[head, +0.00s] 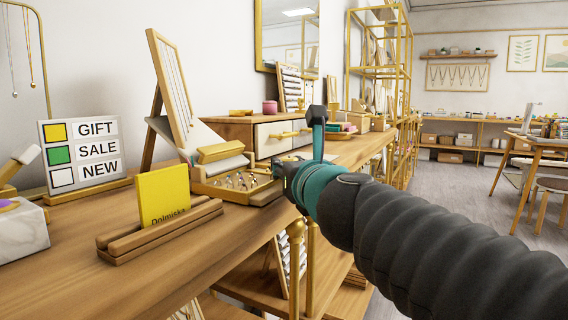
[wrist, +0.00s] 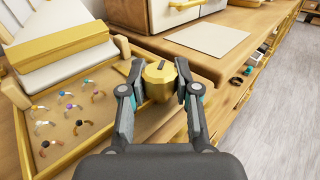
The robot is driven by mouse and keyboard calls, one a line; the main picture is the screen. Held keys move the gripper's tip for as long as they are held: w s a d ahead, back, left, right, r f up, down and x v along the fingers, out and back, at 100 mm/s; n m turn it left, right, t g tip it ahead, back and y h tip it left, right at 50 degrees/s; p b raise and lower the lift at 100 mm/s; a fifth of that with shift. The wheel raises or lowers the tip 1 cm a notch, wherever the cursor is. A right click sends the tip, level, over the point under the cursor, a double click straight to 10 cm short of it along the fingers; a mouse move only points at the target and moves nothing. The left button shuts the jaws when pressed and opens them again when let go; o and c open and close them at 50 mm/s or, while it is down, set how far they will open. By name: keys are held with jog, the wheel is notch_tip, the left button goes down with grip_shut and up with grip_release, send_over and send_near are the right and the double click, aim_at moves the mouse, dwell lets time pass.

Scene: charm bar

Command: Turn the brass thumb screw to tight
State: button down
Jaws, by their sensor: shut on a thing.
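The brass thumb screw (wrist: 159,80) shows in the wrist view as a faceted brass knob with a dark slot on its top. My gripper (wrist: 157,92) is shut on it, with one finger at its left side and one at its right. The screw sits at the right end of a wooden ring tray (wrist: 27,145). In the head view my gripper (head: 284,172) is at the right end of the same tray (head: 222,191), and the screw is hidden behind it. I cannot tell how tight the screw is.
Several rings (wrist: 70,113) lie in the tray beside my gripper. A yellow card (head: 163,195) in a wooden holder and a GIFT/SALE/NEW sign (head: 85,152) are to the left. A drawer unit (head: 270,138) stands behind.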

jog(key=shift+m+h, duration=0.4)
jog(key=shift+h, duration=0.2)
dwell(0.3)
jog(key=c, duration=0.8)
grip_release()
jog(key=shift+s, duration=0.15)
jog(key=s, duration=0.4)
jog(key=s+d, duration=0.1)
jog(key=s, duration=0.6)
jog(key=shift+s+d, duration=0.3)
jog(key=shift+d, duration=0.1)
